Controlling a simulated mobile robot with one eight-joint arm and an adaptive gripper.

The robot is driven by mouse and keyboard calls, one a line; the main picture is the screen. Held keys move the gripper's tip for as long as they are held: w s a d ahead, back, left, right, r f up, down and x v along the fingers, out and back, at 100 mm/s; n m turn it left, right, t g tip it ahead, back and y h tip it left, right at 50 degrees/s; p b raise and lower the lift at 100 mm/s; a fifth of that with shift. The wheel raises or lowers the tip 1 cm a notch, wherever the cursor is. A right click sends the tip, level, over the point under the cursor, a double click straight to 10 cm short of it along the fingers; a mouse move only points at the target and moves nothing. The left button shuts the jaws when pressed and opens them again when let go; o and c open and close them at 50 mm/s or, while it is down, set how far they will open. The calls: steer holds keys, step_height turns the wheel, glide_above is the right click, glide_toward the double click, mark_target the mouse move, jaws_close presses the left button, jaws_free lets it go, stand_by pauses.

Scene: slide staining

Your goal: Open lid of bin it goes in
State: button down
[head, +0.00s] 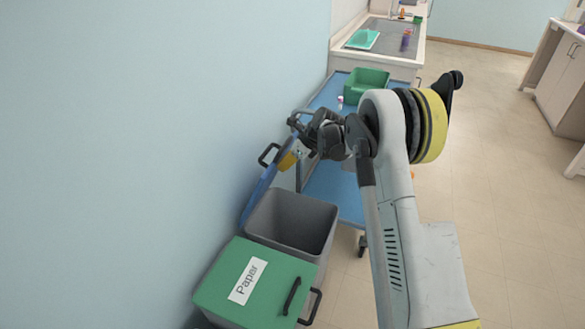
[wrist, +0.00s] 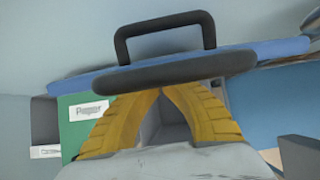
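The blue lid (head: 259,194) stands raised against the wall, and the grey bin (head: 290,222) under it is open. The lid's black handle (head: 268,154) sticks out near its top; the handle also shows in the wrist view (wrist: 163,25), above my fingers. My gripper (head: 287,161) has yellow fingers close to the raised lid. In the wrist view my fingers (wrist: 160,93) come together at the tips just below a dark bar (wrist: 187,72), with nothing seen held between them. Whether they touch the lid is unclear.
A bin with a shut green lid (head: 228,270) labelled "Paper" stands in front of the grey bin. A blue cart (head: 335,190) stands behind, with a green container (head: 366,86) on it. A counter with a sink lies beyond. Open floor (head: 500,160) is at right.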

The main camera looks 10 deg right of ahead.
mark_target(266, 154)
steer(key=shift+g+h, duration=0.4)
steer(key=shift+h, duration=0.1)
steer(key=w+a+r, duration=0.1)
steer(key=w+a+p, duration=0.1)
steer(key=a, duration=0.1)
steer(key=w+a+r, duration=0.1)
steer(key=w+a, duration=0.1)
steer(key=shift+a+r, duration=0.2)
steer(key=shift+r, duration=0.1)
steer(key=shift+s, duration=0.1)
steer(key=shift+d, duration=0.1)
